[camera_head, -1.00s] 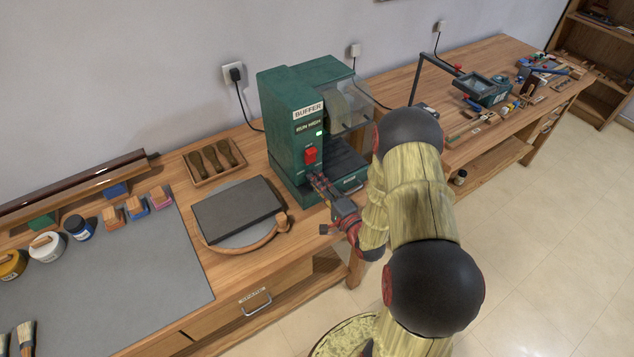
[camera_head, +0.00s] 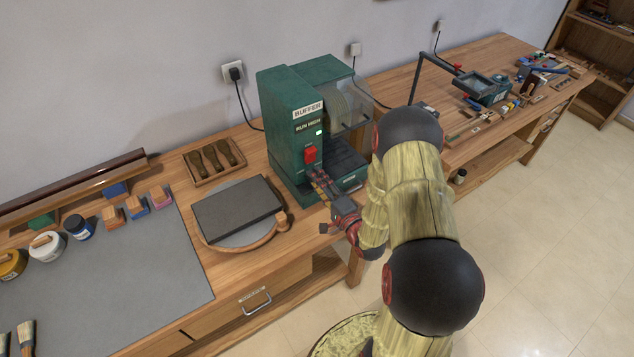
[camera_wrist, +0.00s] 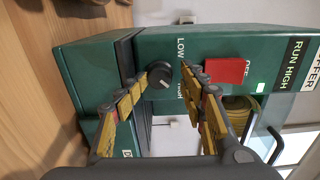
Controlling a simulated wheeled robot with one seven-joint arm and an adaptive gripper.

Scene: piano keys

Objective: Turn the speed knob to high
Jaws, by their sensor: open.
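The speed knob (camera_wrist: 160,74) is a dark round knob with a light pointer mark, on the front of the green buffer machine (camera_head: 288,140). In the wrist view its LOW and HIGH labels stand beside it, HIGH partly hidden by a finger. My gripper (camera_wrist: 166,77) is open, its two yellow-padded fingers on either side of the knob. I cannot tell whether either finger touches it. In the head view my gripper (camera_head: 316,175) is at the machine's lower front, hiding the knob.
A red OFF switch (camera_wrist: 227,72) sits close beside the right finger, with a green lamp and RUN HIGH label (camera_wrist: 294,65) beyond. In the head view a dark slab on a round turntable (camera_head: 238,211) lies left of my gripper. A clear guard (camera_head: 350,105) covers the buffing wheel.

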